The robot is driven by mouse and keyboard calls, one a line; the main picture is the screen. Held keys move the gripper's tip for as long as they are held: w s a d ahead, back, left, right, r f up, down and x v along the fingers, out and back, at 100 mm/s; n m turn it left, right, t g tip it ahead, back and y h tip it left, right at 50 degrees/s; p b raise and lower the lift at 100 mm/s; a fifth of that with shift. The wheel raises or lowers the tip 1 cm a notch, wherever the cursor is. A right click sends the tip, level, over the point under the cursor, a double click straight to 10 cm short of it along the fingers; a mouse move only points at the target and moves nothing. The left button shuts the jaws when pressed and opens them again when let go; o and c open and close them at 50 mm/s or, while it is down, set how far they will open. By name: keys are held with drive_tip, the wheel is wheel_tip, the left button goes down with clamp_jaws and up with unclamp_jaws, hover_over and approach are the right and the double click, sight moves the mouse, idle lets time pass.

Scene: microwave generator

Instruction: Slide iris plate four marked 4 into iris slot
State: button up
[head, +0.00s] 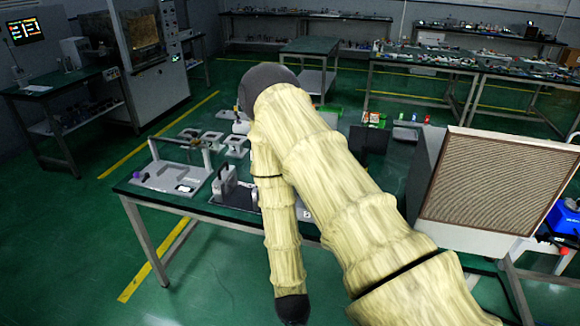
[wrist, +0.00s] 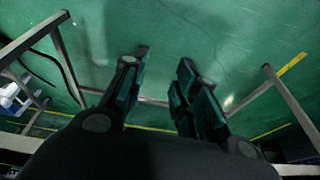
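In the wrist view my gripper (wrist: 164,62) points down over the green floor. Its two dark fingers are apart with nothing between them. In the head view my pale-sleeved arm crosses the middle of the worktable, and the lower link ends in a dark joint in front of the table; the fingers do not show there. I cannot make out a plate marked 4 or the iris slot. Small grey fixtures, including a square frame-like block (head: 235,145) and an upright grey part (head: 224,180), stand on the worktable (head: 140,190), left of my arm. My arm hides the table's middle.
A grey tray fixture with a crossbar (head: 172,178) sits at the table's left end. A dark upright panel (head: 368,140) stands behind my arm. A large box with a mesh front (head: 498,180) stands at the right. The floor in front is clear.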

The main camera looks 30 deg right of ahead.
drive_tip(key=w+d+r+m+t+h, duration=0.1)
drive_tip(key=w+d+r+m, duration=0.3)
drive_tip(key=w+m, duration=0.25)
drive_tip(key=w+d+r+m+h, duration=0.1)
drive_tip(key=w+d+r+m, duration=0.3)
drive_tip(key=w, duration=0.4)
drive_tip(key=w+d+r+m+p, duration=0.1)
drive_tip(key=w+d+r+m, duration=0.4)
drive_tip(key=w+r+m, duration=0.55)
drive_tip(key=w+d+r+m+p, duration=0.1)
drive_tip(key=w+d+r+m, duration=0.6)
drive_tip(key=r+m, duration=0.55)
drive_tip(key=shift+w+d+f+m+b, duration=0.1)
drive_tip(key=shift+w+f+m+b, duration=0.3)
drive_tip(key=shift+f, duration=0.6)
drive_tip(key=shift+w+d+f+m+b, duration=0.15)
drive_tip(key=shift+w+f+m, duration=0.25)
drive_tip(key=shift+f, duration=0.65)
drive_tip(key=shift+w+d+f+m+b, duration=0.1)
drive_tip(key=shift+w+f+m+b, duration=0.2)
drive_tip(key=shift+w+f, duration=0.5)
drive_tip(key=shift+s+b+x, duration=0.2)
drive_tip(key=shift+b+x, duration=1)
drive_tip(key=shift+x, duration=1.1)
drive_tip(key=shift+a+f, duration=0.1)
drive_tip(key=shift+f, duration=0.05)
clamp_jaws()
